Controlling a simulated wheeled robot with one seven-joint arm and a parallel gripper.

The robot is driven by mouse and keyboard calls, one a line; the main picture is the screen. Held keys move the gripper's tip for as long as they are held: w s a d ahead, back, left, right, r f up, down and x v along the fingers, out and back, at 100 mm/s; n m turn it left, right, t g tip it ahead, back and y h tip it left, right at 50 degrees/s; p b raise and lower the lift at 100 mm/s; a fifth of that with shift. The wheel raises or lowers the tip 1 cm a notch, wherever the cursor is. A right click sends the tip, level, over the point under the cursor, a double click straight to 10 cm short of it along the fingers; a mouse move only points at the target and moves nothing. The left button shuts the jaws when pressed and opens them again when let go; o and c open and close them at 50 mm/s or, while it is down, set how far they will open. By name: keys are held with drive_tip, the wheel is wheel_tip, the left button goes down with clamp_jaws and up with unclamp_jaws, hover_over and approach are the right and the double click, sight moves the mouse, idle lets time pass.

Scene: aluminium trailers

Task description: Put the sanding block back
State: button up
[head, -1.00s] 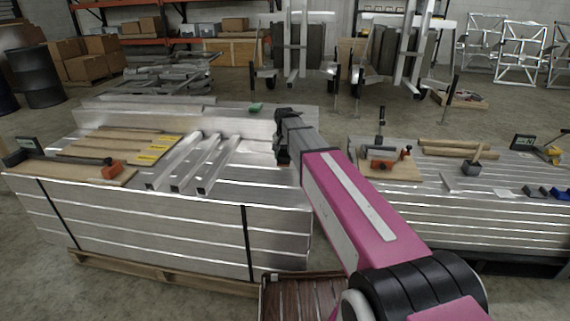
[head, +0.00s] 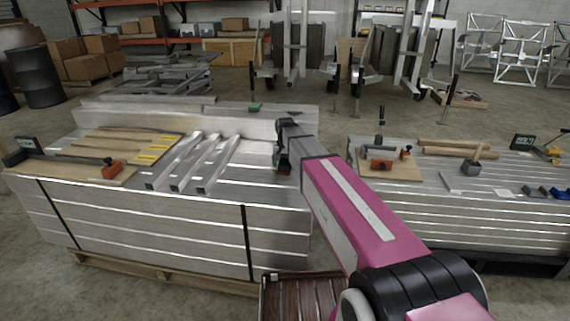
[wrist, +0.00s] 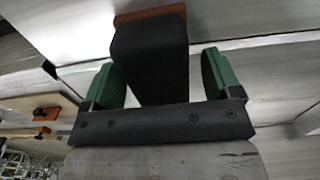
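The sanding block appears to be the dark block with an orange-red base (wrist: 150,55) in the wrist view. It lies between the two green fingers of my gripper (wrist: 165,80). A narrow gap shows between the block and the right finger; the left finger is very close to it, and contact cannot be told. The near end of the block is hidden behind the dark bar of my gripper. In the head view my gripper (head: 284,160) is low over the left sheet stack, right of the metal tubes, and the block is not clearly distinguishable there.
The left stack (head: 150,213) carries square tubes (head: 205,165), wooden boards (head: 120,142), an orange-ended clamp (head: 110,169) and a green item (head: 254,107). The right stack (head: 460,215) holds tools and a board. A floor gap separates the stacks.

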sight(285, 160)
drive_tip(key=shift+r, duration=0.1)
wheel_tip(285, 160, up, 12)
idle(0.7)
